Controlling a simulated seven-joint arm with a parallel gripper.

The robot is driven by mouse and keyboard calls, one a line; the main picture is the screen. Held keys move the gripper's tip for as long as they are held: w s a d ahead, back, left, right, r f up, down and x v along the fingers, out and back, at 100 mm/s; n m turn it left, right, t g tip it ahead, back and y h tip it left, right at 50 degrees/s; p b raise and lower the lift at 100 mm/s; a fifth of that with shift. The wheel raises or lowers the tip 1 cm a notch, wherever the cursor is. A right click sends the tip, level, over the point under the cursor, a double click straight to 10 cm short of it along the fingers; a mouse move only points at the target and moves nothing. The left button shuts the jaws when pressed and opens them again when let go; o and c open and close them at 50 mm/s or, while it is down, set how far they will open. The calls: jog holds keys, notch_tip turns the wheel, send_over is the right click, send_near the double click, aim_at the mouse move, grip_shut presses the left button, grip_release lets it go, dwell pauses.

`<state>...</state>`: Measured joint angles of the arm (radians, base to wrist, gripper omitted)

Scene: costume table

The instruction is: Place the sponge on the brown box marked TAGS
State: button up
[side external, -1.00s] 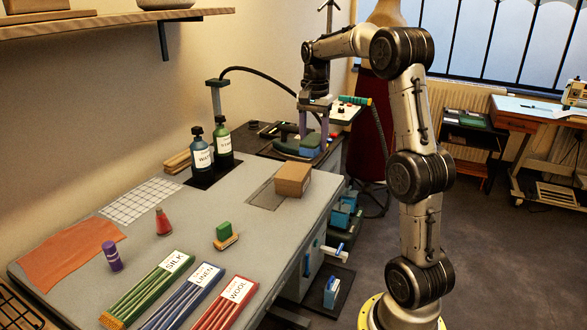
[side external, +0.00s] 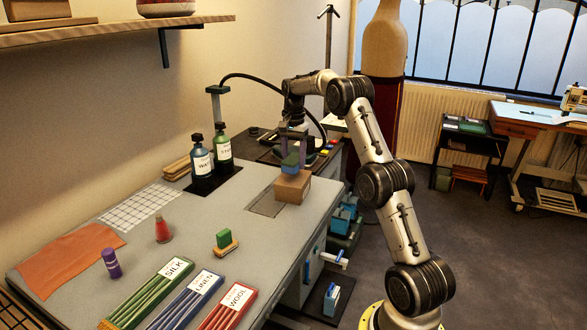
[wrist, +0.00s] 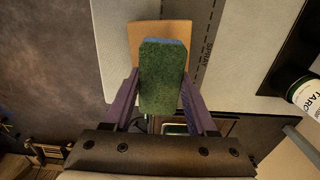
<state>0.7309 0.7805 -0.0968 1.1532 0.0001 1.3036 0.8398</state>
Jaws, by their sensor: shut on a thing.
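The sponge (side external: 290,162), green with a blue underside, is held in my gripper (side external: 293,148) in the side view. My gripper's purple fingers are shut on its two sides. The brown box (side external: 294,189) sits on the table's right edge, directly below the sponge. Whether the sponge touches the box top, I cannot tell. In the wrist view, the sponge (wrist: 162,85) lies between the fingers (wrist: 160,108) and covers the middle of the brown box (wrist: 146,30). No TAGS marking is legible.
Two labelled bottles (side external: 200,160) stand on a dark mat behind the box to the left. Clear grey table surface (side external: 205,205) lies left of the box.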

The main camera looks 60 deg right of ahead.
jog(key=shift+f, duration=1.55)
jog(key=shift+f, duration=0.15)
jog(key=o, duration=1.3)
